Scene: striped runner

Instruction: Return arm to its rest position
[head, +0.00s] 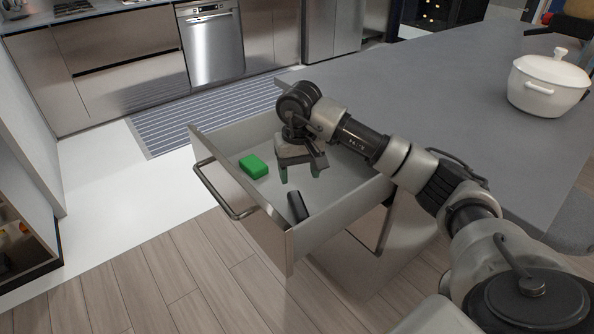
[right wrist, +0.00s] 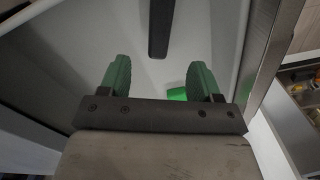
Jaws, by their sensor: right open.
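My right gripper (head: 300,172) is inside the open drawer (head: 270,236), its fingers pointing down above the drawer floor. In the right wrist view its two green fingertips (right wrist: 158,78) are apart with nothing between them. A green block (head: 254,167) lies in the drawer to the left of the gripper; part of it shows behind the right finger in the right wrist view (right wrist: 177,94). A black bar-shaped object (head: 297,206) lies near the drawer front, also at the top of the right wrist view (right wrist: 160,28). My left gripper is not in view.
A grey countertop (head: 440,90) bears a white lidded pot (head: 548,85). A striped runner (head: 190,117) lies before the cabinets and dishwasher (head: 212,45). The wooden floor (head: 150,280) is clear at the front left.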

